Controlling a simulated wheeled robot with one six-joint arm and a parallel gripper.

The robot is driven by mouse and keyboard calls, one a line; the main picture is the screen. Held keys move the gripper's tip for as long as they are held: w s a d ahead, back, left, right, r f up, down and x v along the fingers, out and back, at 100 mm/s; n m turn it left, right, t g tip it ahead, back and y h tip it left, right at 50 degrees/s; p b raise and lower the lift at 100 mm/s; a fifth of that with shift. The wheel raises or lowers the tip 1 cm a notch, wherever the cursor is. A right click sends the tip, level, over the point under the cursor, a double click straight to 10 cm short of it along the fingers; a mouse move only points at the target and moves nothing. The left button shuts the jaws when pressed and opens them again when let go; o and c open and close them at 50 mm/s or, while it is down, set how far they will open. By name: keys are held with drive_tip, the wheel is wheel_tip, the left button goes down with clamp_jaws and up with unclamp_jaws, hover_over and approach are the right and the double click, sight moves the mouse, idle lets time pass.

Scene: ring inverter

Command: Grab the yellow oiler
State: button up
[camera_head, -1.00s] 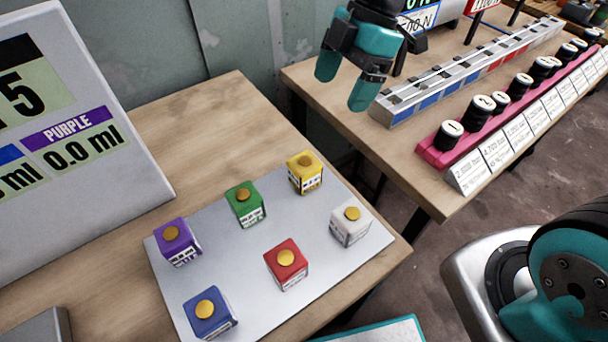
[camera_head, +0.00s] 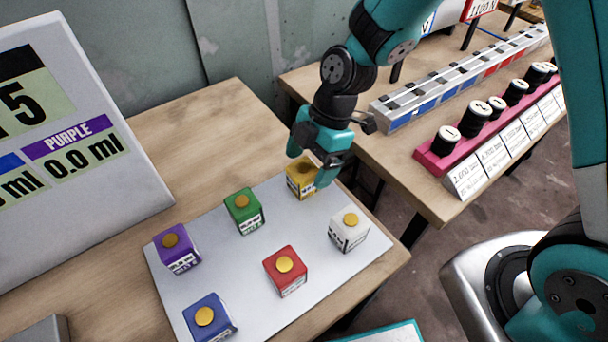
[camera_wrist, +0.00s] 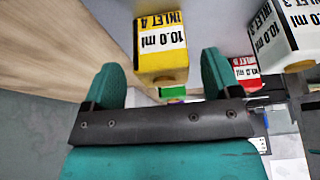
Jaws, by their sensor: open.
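The yellow oiler (camera_head: 301,181) is a small yellow cube with a white label and a round gold cap. It stands at the far corner of the grey plate in the head view, partly hidden by my gripper. My gripper (camera_head: 308,166) is open and teal, just above and around the top of the oiler. In the wrist view the yellow oiler (camera_wrist: 161,45) appears between and beyond the two teal fingertips of my gripper (camera_wrist: 165,75).
The grey plate (camera_head: 225,280) also bears a green (camera_head: 243,210), a white (camera_head: 348,230), a red (camera_head: 286,270), a purple (camera_head: 177,249) and a blue oiler (camera_head: 208,318). A display panel (camera_head: 120,190) stands left. A second table with a pink rack (camera_head: 436,166) is at right.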

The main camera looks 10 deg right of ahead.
sight(308, 166)
drive_tip(key=x, duration=0.3)
drive_tip(key=shift+s+a+f, duration=0.1)
drive_tip(key=shift+s+a, duration=0.1)
drive_tip(key=shift+c, duration=0.5)
drive_tip(key=c, duration=1)
drive_tip(key=shift+o, duration=0.2)
